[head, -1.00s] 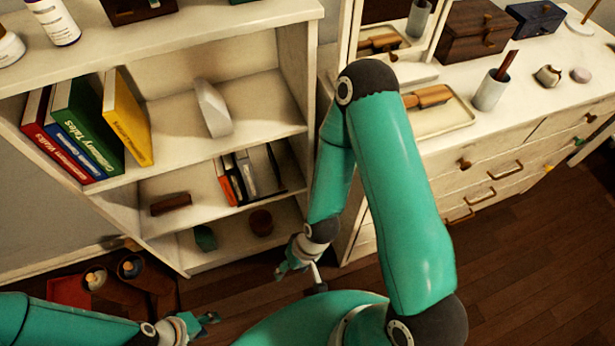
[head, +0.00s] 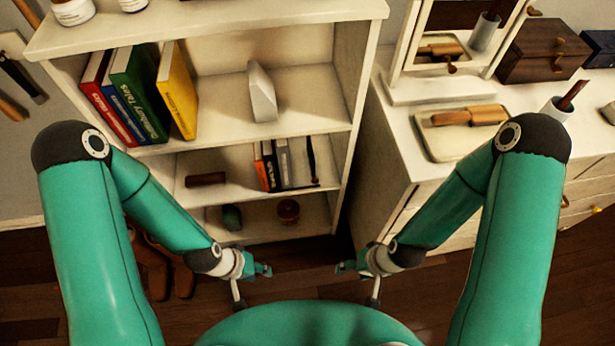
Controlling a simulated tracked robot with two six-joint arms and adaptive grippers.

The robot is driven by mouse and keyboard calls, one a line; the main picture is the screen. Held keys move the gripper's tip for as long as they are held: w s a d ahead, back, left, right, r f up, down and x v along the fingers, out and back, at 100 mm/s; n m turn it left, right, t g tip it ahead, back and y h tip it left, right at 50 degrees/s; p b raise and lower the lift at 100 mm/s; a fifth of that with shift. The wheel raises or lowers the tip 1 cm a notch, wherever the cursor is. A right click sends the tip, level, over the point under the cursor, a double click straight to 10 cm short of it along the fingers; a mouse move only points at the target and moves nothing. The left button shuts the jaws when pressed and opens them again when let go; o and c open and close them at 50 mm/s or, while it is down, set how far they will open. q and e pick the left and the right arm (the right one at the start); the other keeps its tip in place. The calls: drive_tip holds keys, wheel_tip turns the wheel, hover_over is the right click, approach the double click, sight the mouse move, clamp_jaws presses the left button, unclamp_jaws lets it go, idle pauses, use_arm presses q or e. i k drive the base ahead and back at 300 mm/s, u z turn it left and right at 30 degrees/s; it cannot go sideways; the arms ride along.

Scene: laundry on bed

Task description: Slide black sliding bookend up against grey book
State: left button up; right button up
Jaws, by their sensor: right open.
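The black bookend (head: 313,160) is a thin dark upright plate on the middle shelf, at the right end of a short row of books. The grey book (head: 300,165) stands just left of it; whether they touch is too small to tell. My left gripper (head: 264,270) is low in front of the bookcase, below the shelves and away from the books; its finger opening is unclear. My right gripper (head: 346,267) is open and empty, low in front of the bookcase's right side. Neither gripper touches the bookend.
Orange and dark books (head: 265,165) stand left of the grey book. A brown block (head: 205,180) lies on that shelf's left. The upper shelf holds larger books (head: 137,95) and a pale wedge (head: 262,92). A white dresser (head: 400,150) stands close on the right.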

sight(314, 181)
drive_tip(key=z, duration=1.7)
drive_tip(key=i, duration=0.15)
drive_tip(key=u, duration=3.25)
drive_tip(key=k, duration=0.75)
drive_tip(key=z, duration=0.3)
